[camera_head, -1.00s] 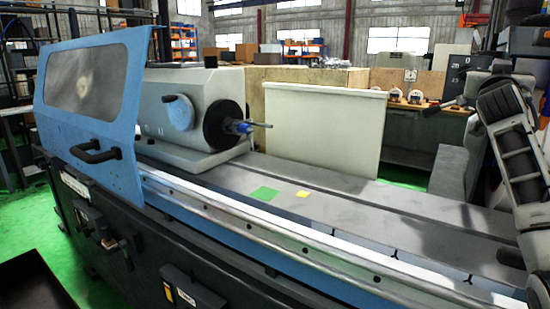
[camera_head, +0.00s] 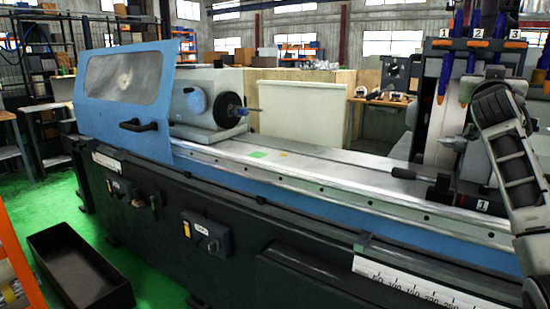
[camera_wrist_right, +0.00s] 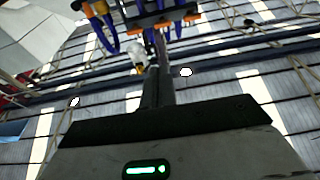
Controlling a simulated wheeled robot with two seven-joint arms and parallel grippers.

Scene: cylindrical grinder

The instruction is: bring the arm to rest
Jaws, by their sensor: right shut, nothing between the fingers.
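My right arm (camera_head: 512,165) stands at the right edge of the head view, bent upward in front of the machine's right end. I cannot make out its fingers there. In the right wrist view my right gripper (camera_wrist_right: 158,72) is shut and empty, its dark fingers together above the black palm plate. Blue hoses with orange tips (camera_wrist_right: 104,30) show beyond the fingers at the top, with the roof beams behind. My left gripper is not in view.
The grinder's long bed (camera_head: 310,170) runs across, with the workhead (camera_head: 205,105) and blue door (camera_head: 125,95) at left. Numbered blue and orange nozzles (camera_head: 445,75) hang near my arm. A black lever (camera_head: 404,173) juts out left of it. A black tray (camera_head: 80,265) lies on the green floor.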

